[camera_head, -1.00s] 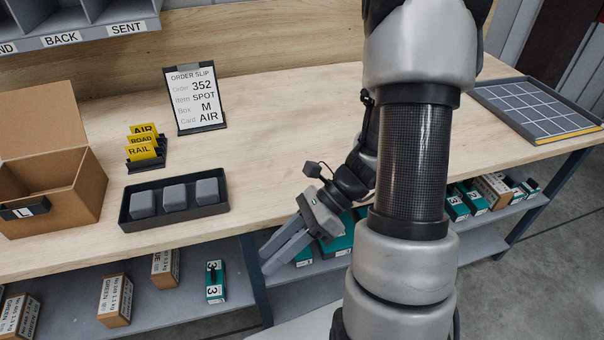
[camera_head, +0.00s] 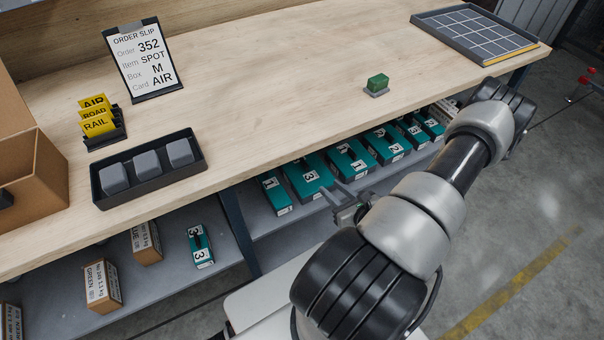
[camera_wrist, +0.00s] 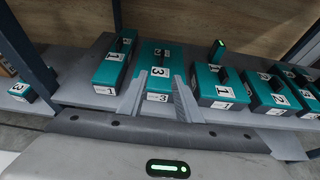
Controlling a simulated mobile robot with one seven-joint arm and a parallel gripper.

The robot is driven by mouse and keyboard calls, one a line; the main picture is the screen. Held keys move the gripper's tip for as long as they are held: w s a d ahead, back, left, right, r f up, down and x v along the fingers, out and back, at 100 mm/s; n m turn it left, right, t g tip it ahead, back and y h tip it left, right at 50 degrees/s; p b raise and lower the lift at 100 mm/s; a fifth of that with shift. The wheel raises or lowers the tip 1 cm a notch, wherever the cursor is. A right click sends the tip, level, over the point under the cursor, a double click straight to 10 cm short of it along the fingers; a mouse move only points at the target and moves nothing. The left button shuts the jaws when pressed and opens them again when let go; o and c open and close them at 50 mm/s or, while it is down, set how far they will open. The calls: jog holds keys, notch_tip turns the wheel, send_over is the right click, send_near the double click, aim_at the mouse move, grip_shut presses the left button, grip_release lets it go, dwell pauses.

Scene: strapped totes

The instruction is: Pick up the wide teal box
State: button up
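Several teal boxes with black handle pieces stand in a row on the lower shelf. The one marked 3 (camera_head: 308,178) looks wide and lies ahead of my gripper (camera_head: 337,194). It also shows in the wrist view (camera_wrist: 157,61), between a box marked 1 (camera_wrist: 114,65) on its left and another marked 1 (camera_wrist: 221,90) on its right. In the wrist view my gripper (camera_wrist: 160,80) is open, its two fingers apart and pointing at the box marked 3. Nothing is held. Whether the fingertips touch the box cannot be told.
The wooden tabletop (camera_head: 270,90) overhangs the shelf. A dark post (camera_head: 236,222) divides the shelf left of the row. A small teal box (camera_head: 201,246) and brown boxes (camera_head: 146,243) lie beyond it. A green block (camera_head: 378,83) sits on the table.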

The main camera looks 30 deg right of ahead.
jog(key=b, duration=0.2)
send_near(307, 165)
jog(key=x, duration=0.3)
jog(key=shift+f, duration=0.35)
jog(key=shift+r+b+x, duration=0.1)
jog(key=shift+b+x, duration=0.25)
jog(key=shift+x, duration=1.15)
jog(key=shift+r+b+x, duration=0.15)
jog(key=shift+b+x, duration=0.15)
jog(key=shift+x, duration=1.15)
jog(key=shift+w, duration=0.1)
grip_shut()
